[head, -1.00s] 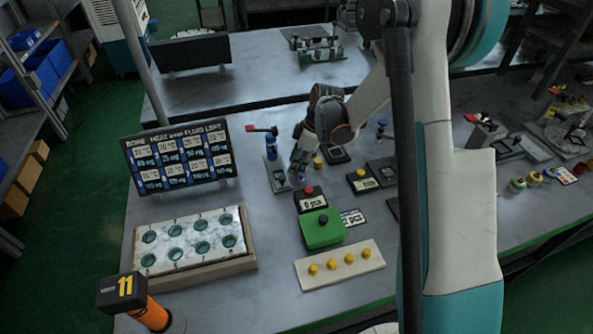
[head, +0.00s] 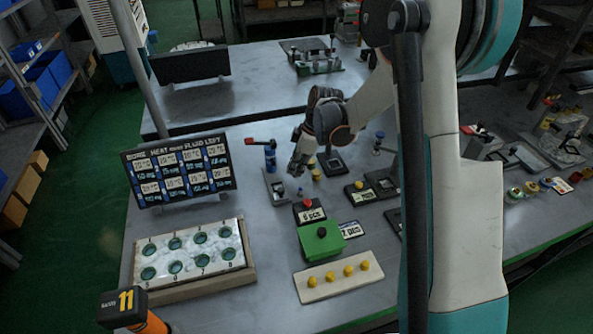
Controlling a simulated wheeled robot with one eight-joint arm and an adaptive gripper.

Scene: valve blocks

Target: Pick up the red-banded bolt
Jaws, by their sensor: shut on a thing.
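My gripper (head: 298,166) hangs over the middle of the near table, fingers pointing down. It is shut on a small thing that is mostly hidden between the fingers. No red band can be made out on it at this size. Below the fingertips is a small grey base plate (head: 276,186), with a blue cylinder (head: 270,158) and a red-handled lever (head: 259,142) behind it. A small yellow-topped piece (head: 316,175) stands just right of the gripper.
A green block (head: 321,240) and a black block with a red button (head: 309,212) stand in front. A strip with several yellow knobs (head: 340,277) and a tray with round holes (head: 190,280) lie nearer. A sign board (head: 180,172) stands at left.

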